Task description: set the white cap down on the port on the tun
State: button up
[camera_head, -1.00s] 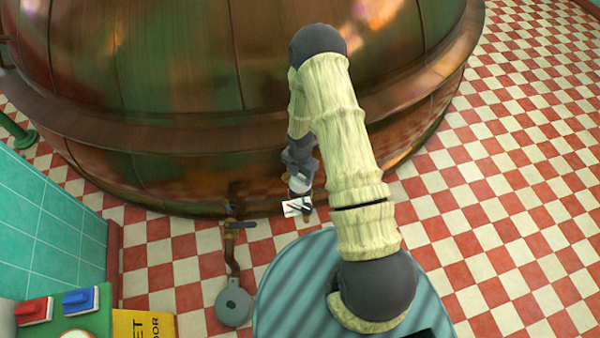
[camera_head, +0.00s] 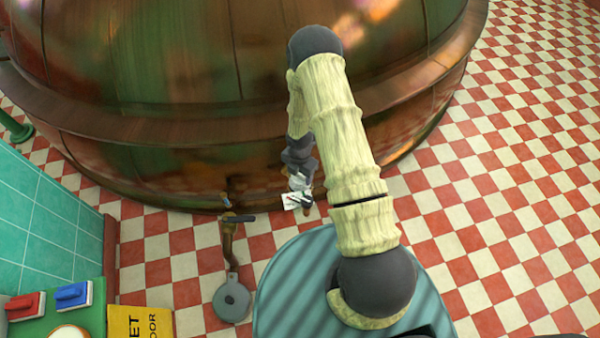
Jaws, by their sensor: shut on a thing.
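The tun (camera_head: 190,165) is the large copper vessel filling the top and left of the head view. My gripper (camera_head: 299,202) is small in the picture, at the end of my arm, in front of the tun's lower edge. It is shut on the white cap (camera_head: 289,201), a small pale piece showing at its left side. The gripper's fingers and wrist cover part of the cap. I cannot make out the port on the tun for certain, nor whether the cap touches anything.
A pipe with a dark-handled tap (camera_head: 236,218) stands left of my gripper, above a grey round disc (camera_head: 232,300). A green bench with a red block (camera_head: 25,305) and a blue block (camera_head: 73,295), and a yellow sign (camera_head: 140,322), are at lower left. Checkered floor is clear at right.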

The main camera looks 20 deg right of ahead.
jog(key=shift+w+f, duration=0.1)
jog(key=shift+w, duration=0.05)
jog(key=o, duration=0.8)
jog(key=shift+o, duration=0.9)
jog(key=shift+d, duration=0.1)
notch_tip(320, 180, up, 17)
jog(key=p, duration=0.2)
jog(key=shift+r, duration=0.2)
